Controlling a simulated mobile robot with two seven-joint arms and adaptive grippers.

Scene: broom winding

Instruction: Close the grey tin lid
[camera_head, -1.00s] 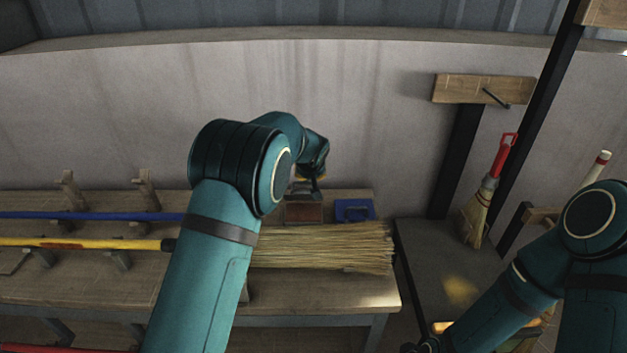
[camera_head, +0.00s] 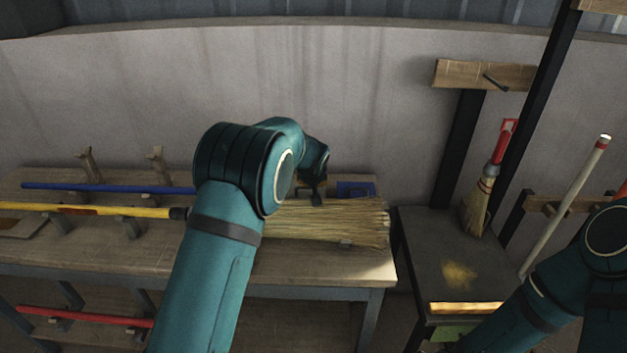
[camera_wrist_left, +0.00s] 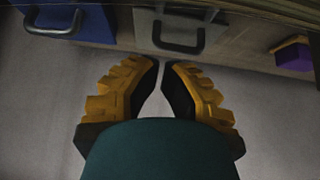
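The grey tin (camera_wrist_left: 197,38) shows at the top of the left wrist view, with a dark handle on its grey face. I cannot tell whether its lid is fully down. My left gripper (camera_wrist_left: 161,64) has its fingertips nearly together, with nothing between them, just short of the handle. In the head view, my left gripper (camera_head: 317,196) is at the back of the bench, and it and the arm mostly hide the tin. My right gripper is out of view; only its arm shows at lower right.
A blue tin (camera_head: 357,188) sits right of my left gripper. Broom bristles (camera_head: 335,221) lie in front on the bench (camera_head: 300,265). A purple object (camera_wrist_left: 293,54) shows at right in the wrist view. A small broom (camera_head: 478,207) stands at right.

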